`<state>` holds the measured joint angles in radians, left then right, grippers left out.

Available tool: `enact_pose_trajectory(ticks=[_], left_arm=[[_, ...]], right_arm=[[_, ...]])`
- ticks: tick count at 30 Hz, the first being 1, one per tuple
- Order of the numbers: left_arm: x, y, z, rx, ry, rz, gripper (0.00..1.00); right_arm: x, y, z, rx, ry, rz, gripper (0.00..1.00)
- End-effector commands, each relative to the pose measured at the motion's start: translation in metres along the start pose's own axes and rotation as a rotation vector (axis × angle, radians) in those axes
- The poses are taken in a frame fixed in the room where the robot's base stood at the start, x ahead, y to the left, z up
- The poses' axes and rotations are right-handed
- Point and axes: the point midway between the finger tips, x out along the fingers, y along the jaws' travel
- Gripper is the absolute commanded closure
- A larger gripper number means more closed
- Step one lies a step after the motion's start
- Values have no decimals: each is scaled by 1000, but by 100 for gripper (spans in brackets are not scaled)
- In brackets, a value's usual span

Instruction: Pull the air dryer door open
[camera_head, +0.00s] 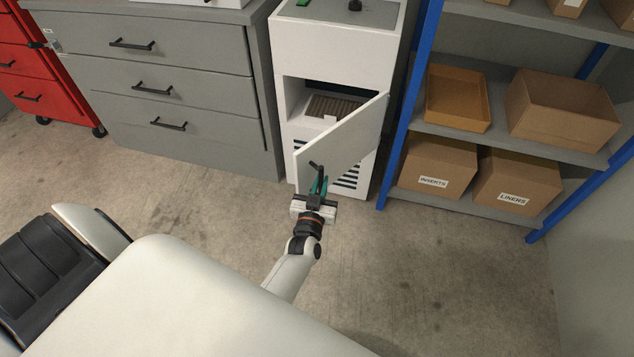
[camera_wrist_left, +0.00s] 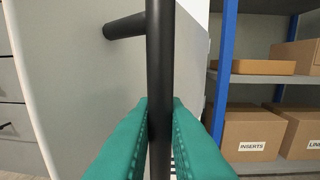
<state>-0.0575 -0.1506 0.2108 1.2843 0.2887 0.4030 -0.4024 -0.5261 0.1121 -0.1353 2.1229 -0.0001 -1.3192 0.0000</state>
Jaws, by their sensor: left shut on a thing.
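The air dryer (camera_head: 333,50) is a white upright cabinet between the grey drawers and the blue-framed shelf. Its white door (camera_head: 345,137) stands partly open, hinged at the right and swung out toward me, showing a dark recess with a ribbed brown part inside. The door's black bar handle (camera_wrist_left: 160,60) runs upright in the left wrist view. My left gripper (camera_head: 318,186) is at the door's free left edge, its teal fingers (camera_wrist_left: 160,130) closed on both sides of the handle. My right gripper is not in view.
A grey drawer cabinet (camera_head: 185,110) stands left of the dryer, with a red tool cabinet (camera_head: 30,75) beyond it. A blue-framed shelf (camera_head: 406,100) with cardboard boxes (camera_head: 437,165) stands close on the right. The concrete floor (camera_head: 430,260) in front is clear.

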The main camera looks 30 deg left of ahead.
Motion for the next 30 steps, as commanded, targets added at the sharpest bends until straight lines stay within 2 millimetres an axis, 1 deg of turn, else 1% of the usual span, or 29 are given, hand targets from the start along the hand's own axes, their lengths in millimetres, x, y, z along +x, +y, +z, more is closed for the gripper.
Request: enact_pose_trajectory(ticks=[1,6,17,18,21,30], left_arm=[[3,-3,3,1,-5,-6,100],[4,-5,3,1,-6,-10,100],[4,-5,4,0,-8,-11,100],[4,-5,4,0,-8,-11,83],[4,-5,4,0,-7,-10,69],[2,-3,2,0,-3,-8,69]], right_arm=[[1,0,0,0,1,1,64],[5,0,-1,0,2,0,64],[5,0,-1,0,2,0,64],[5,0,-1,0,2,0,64],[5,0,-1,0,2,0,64],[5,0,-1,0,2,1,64]])
